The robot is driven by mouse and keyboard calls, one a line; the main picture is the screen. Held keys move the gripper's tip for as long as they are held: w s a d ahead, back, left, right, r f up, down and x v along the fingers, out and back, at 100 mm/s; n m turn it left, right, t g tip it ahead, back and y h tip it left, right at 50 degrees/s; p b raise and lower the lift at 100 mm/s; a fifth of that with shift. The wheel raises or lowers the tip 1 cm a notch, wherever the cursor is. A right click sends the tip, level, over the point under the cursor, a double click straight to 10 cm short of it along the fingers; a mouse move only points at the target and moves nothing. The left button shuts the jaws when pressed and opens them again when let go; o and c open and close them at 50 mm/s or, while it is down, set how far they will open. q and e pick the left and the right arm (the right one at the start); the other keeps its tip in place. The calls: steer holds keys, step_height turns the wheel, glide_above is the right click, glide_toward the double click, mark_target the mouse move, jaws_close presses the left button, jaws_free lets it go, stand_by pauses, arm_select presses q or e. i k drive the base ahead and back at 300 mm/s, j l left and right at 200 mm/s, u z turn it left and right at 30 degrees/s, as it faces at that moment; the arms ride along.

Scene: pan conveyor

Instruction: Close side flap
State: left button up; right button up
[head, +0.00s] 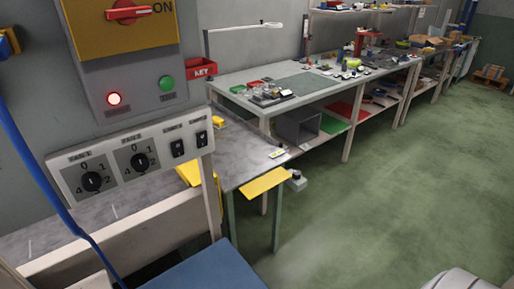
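A flat yellow flap (265,182) sticks out past the near right end of the grey conveyor table (245,155) and looks roughly level. A second yellow piece (188,174) shows further left, partly hidden behind the control panel (140,158). I cannot tell which of the two is the side flap, or how the pieces are hinged. Neither of my grippers is in the head view, so their positions relative to the yellow pieces cannot be seen.
The control box (120,75), with a lit red lamp (114,99) and green button (166,83), fills the near left. A blue hose (45,185) hangs there. A cluttered workbench (300,85) runs along the wall. The green floor (400,190) at right is largely clear.

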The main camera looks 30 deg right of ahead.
mark_target(254, 188)
steer(key=z, duration=0.8)
steer(key=l+u, duration=0.25)
steer(key=k+j, duration=0.05)
steer(key=j, duration=0.05)
